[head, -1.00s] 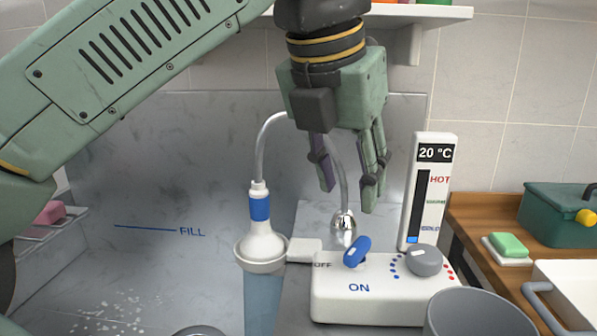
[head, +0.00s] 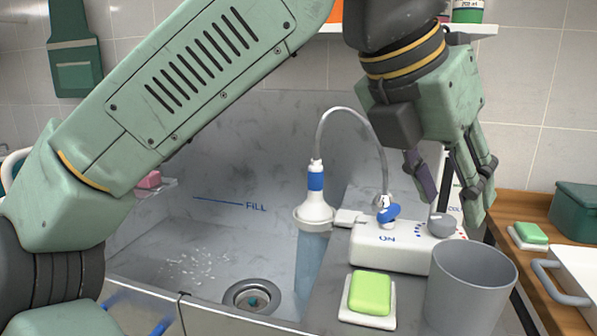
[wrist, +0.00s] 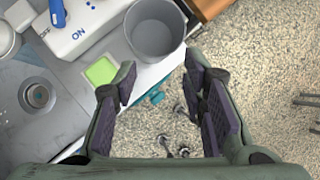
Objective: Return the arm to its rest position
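My arm (head: 200,85) stretches from the lower left across the top of the head view, green with dark joints. In the wrist view my gripper (wrist: 160,85) is also open and empty, over the counter's edge and the speckled floor. The white control box (head: 392,246) stands below and left of the fingers. The thermometer panel is mostly hidden behind the gripper.
A grey bin (head: 470,290) and a green soap on a white dish (head: 370,294) stand at the counter's front. The steel basin (head: 150,262) with a drain and an upright sprayer (head: 315,216) lies left. A wooden counter (head: 510,215) holds a green box at right. A shelf is above.

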